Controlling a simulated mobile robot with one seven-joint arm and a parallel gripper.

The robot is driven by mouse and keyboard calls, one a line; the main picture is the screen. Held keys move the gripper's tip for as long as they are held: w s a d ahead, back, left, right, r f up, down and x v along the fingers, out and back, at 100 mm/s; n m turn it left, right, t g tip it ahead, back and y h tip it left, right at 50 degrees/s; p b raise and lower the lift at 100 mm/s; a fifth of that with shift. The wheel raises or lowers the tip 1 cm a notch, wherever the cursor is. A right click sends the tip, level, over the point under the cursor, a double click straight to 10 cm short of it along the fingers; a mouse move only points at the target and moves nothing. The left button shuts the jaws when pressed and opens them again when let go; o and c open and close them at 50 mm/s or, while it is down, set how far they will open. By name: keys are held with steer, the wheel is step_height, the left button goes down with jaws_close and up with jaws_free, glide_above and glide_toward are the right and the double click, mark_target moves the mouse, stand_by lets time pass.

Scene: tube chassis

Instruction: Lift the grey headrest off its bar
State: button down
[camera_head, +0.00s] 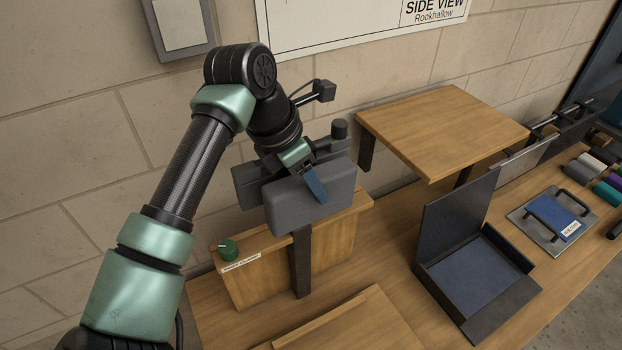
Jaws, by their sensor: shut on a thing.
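The grey headrest (290,205) is a thick padded block above the wooden upright panel (345,235). My gripper (312,178) reaches down over its top edge, with one blue finger lying against its front face. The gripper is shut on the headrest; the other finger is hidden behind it. A dark upright bar (301,265) shows below the headrest, in front of the panel. Whether the headrest touches the bar cannot be told from this view. More dark grey parts (246,186) show behind the headrest.
A green knob (228,249) sits at the panel's left end. A raised wooden shelf (440,130) stands at right. An open dark box (475,275) and a handled plate (550,218) lie on the bench. A stone wall is close behind.

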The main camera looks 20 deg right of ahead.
steer(key=shift+r+p, duration=1.05)
steer(key=shift+r, duration=1.15)
steer(key=s+d+b, duration=0.1)
steer(key=s+b, duration=0.2)
steer(key=s, duration=0.6)
steer(key=shift+d, duration=0.35)
